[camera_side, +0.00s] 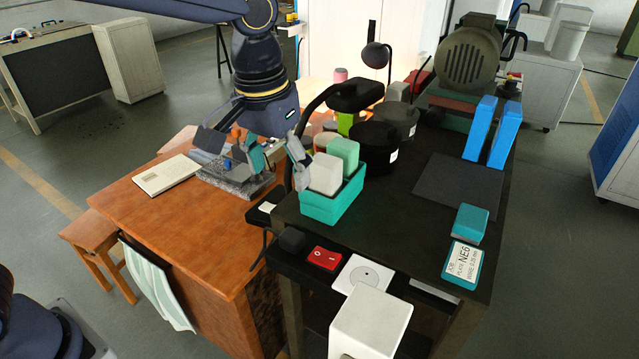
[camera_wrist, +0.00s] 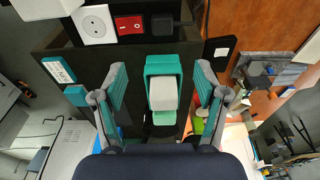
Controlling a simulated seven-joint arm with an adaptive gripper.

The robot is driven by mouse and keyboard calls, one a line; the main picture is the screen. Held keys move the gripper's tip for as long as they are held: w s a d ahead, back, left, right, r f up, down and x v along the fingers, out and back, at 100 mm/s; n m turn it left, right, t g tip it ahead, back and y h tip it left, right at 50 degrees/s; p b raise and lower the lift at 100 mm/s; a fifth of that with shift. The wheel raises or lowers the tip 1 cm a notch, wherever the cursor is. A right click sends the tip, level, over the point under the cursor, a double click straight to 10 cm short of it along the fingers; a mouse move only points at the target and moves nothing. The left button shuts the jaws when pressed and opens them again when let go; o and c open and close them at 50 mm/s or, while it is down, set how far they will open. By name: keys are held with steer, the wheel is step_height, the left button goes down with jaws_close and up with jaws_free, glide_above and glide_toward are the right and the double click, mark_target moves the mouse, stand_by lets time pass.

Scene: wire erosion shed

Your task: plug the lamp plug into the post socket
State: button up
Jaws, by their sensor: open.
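What looks like the lamp plug (camera_side: 291,239) is a small black block with a dark cord on the black strip at the bench's front edge. It also shows at the top of the wrist view (camera_wrist: 163,24). The socket (camera_side: 363,276) is a white plate with a round recess on the same strip, beyond a red switch; the wrist view shows it at the upper left (camera_wrist: 95,24). My gripper (camera_side: 268,158) is open and empty, behind and left of the plug in the side view. Its teal-padded fingers (camera_wrist: 162,70) stand wide apart in the wrist view.
A teal bin (camera_side: 331,208) with white and green blocks stands beside my gripper. The red switch (camera_side: 325,258) sits between plug and socket. A white box (camera_side: 370,325) stands close to the socket. A black lamp (camera_side: 355,95) and dark round containers (camera_side: 376,145) stand behind the bin.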

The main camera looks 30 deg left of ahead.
glide_above(292, 234)
steer(key=s, duration=0.1)
steer(key=f, duration=1.1)
steer(key=shift+s+d, duration=0.15)
steer(key=shift+d, duration=0.05)
steer(key=shift+f, duration=0.3)
steer(key=f, duration=0.2)
steer(key=w+f, duration=0.1)
steer(key=f, duration=0.2)
steer(key=shift+w+a, duration=0.1)
steer(key=shift+a, duration=0.1)
steer(key=shift+c, duration=0.2)
steer(key=c, duration=1.1)
